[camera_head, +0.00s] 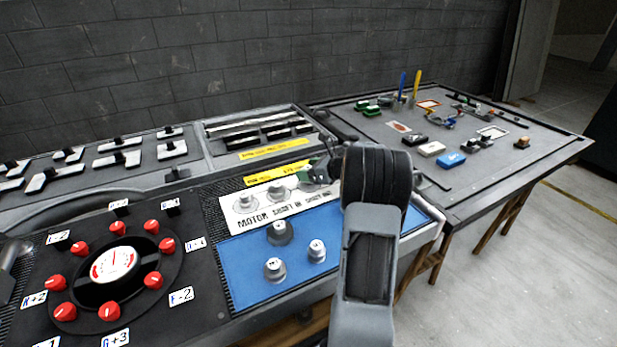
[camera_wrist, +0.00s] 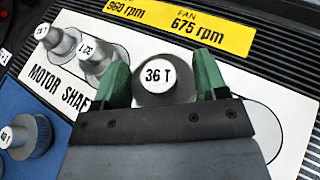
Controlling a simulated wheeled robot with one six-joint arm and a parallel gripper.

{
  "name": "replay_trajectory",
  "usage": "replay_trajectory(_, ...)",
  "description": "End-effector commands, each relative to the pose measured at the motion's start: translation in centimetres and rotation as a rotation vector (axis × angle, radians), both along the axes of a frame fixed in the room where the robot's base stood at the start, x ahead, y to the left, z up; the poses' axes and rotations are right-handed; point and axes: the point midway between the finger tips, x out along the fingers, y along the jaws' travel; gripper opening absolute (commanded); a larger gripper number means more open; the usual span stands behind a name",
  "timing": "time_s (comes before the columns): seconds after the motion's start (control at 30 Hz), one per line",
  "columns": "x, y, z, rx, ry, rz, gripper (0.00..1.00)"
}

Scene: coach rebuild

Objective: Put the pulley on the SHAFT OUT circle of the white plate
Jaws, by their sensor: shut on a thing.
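My gripper (camera_wrist: 162,85) has green fingertips on either side of a grey pulley (camera_wrist: 158,92) with a white top marked "36 T", and is shut on it. The pulley is over the white plate (camera_wrist: 208,80); I cannot tell if it touches it. An empty circle outline (camera_wrist: 262,135) shows on the plate, right of the gripper. The gripper hides part of the plate and its lettering. In the head view, my gripper (camera_head: 318,172) is at the far right part of the white plate (camera_head: 300,207), with my arm partly covering it.
Two pulleys (camera_head: 243,202) (camera_head: 277,193) stand on the plate's left part. Several more (camera_head: 274,268) stand on the blue mat (camera_head: 245,248) in front. Yellow rpm labels (camera_wrist: 180,25) lie behind the plate. A dial with red knobs (camera_head: 112,265) is at left, a cluttered table (camera_head: 460,185) at right.

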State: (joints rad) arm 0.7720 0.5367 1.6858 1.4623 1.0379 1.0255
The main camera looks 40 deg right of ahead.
Motion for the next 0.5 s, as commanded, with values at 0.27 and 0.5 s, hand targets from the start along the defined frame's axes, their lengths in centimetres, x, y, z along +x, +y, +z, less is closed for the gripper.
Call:
replay_trajectory(0.27,0.0,0.0,-2.3,0.000,0.000,-0.001,0.38)
replay_trajectory(0.5,0.0,0.0,-2.5,0.000,0.000,0.000,0.38)
